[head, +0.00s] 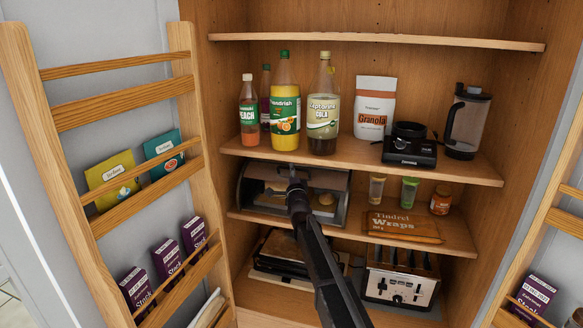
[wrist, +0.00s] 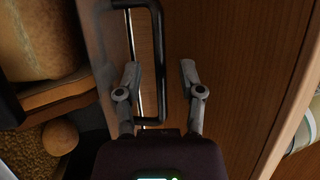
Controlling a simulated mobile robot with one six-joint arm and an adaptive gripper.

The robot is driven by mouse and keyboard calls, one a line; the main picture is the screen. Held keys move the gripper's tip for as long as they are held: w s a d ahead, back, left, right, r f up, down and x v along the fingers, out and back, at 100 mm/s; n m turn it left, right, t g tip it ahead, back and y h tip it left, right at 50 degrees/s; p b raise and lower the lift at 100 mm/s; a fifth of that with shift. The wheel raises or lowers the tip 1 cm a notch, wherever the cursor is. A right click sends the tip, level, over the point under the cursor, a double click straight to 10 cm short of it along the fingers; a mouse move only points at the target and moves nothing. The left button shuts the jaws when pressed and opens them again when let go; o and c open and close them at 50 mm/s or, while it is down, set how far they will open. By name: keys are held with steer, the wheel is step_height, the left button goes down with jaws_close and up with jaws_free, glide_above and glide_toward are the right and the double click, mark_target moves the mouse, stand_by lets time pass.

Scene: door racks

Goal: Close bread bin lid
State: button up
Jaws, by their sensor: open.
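The bread bin (head: 245,193) stands on the middle shelf with its front open and bread showing inside. Its wooden lid (head: 325,179) is raised at the top; it also fills the middle of the wrist view (wrist: 230,80). A dark bar handle (wrist: 160,60) sticks out along the lid's edge. My gripper (wrist: 159,74) is open, its fingertips on either side of the handle's long bar. I cannot tell whether they touch it. In the head view my gripper (head: 294,182) is in front of the bin, and my arm hides part of the bin.
Bottles (head: 285,105) and a granola bag (head: 374,107) stand on the shelf above. Jars (head: 409,190) and a wraps packet (head: 402,227) sit right of the bin. A toaster (head: 398,280) is below. Open doors with racks (head: 130,200) flank the cupboard.

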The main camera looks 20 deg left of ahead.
steer(key=shift+x, duration=0.9)
jaws_close()
